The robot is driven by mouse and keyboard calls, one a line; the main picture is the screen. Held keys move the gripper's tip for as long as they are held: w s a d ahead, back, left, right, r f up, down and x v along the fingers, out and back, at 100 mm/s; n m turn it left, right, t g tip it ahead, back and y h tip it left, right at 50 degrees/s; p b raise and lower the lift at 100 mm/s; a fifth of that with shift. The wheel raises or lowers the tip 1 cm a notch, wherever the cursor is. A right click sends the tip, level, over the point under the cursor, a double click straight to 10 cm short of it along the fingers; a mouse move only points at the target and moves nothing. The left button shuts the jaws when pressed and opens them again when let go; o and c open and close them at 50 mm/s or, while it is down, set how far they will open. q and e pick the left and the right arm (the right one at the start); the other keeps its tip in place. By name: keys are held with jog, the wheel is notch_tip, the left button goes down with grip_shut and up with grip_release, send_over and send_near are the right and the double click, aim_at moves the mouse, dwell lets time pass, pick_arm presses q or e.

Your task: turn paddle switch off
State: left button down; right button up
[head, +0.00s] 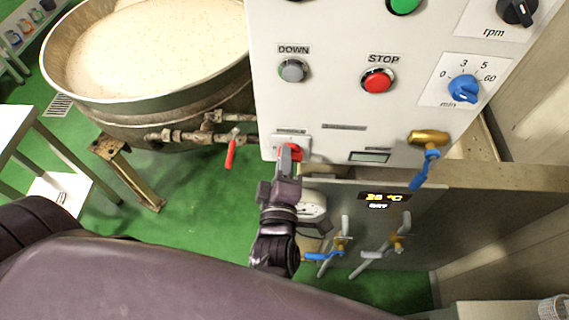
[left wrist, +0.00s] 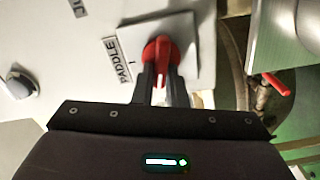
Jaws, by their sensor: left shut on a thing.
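The paddle switch is a red rotary knob (head: 292,152) on a white plate low at the left of the control panel. In the left wrist view the red knob (left wrist: 161,52) sits on its pale plate beside a label reading PADDLE (left wrist: 117,60). My left gripper (head: 286,158) is at the knob, and in the left wrist view its two fingers (left wrist: 161,85) are closed on the knob's handle. The fingers hide part of the handle. My right gripper is not in view.
The white control panel (head: 340,110) carries a red STOP button (head: 377,80), a grey DOWN button (head: 292,69) and a blue minute dial (head: 463,89). A large kettle (head: 150,60) of pale mass stands at left. Valves with blue handles (head: 424,168) are at right and below.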

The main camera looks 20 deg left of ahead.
pick_arm(q)
jog(key=shift+f+n+b, duration=0.15)
jog(key=shift+n+b, duration=0.5)
jog(key=shift+n, duration=0.35)
jog(key=c, duration=1.5)
grip_release()
jog(key=shift+o, duration=0.2)
